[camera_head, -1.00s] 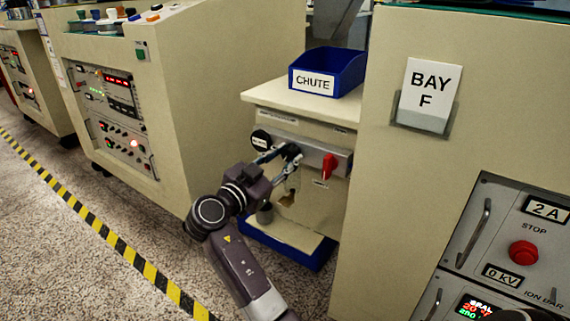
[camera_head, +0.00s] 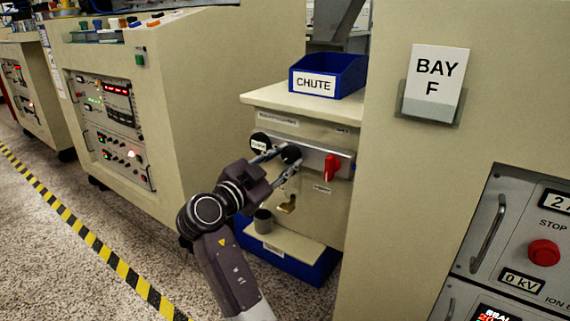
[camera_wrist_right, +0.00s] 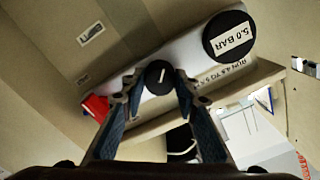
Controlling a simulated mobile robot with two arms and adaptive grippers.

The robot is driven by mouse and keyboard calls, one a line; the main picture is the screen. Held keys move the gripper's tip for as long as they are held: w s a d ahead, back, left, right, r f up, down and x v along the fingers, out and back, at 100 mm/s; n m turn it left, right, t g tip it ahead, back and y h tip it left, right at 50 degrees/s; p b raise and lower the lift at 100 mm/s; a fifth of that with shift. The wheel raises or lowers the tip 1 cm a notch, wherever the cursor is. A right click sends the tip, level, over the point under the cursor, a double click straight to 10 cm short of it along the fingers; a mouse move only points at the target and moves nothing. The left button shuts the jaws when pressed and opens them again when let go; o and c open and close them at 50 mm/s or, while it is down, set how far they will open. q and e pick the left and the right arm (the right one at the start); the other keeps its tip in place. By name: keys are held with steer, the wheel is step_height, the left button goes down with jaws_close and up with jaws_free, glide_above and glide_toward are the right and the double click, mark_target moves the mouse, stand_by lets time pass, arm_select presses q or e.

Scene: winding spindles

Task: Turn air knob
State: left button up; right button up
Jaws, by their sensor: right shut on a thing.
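The air knob (camera_head: 291,153), a small round black knob, sits on the grey panel strip of the chute cabinet. In the right wrist view, the knob (camera_wrist_right: 158,75) shows a white mark on its face, pointing nearly straight up. My right gripper (camera_head: 286,162) is shut on the knob, with a fingertip at each side. The two fingers also show around it in the right wrist view (camera_wrist_right: 158,92). My left gripper is not in view.
A red lever (camera_head: 331,167) stands right of the knob on the same strip. A blue CHUTE bin (camera_head: 352,78) sits on the cabinet top. A grey cup (camera_head: 262,220) stands below. The tall BAY F cabinet (camera_head: 400,190) bounds the right side.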

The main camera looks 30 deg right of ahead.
steer(key=shift+r, duration=0.15)
steer(key=o, duration=1.1)
steer(key=shift+o, duration=0.2)
step_height(320, 180, up, 10)
steer(key=shift+f, duration=0.1)
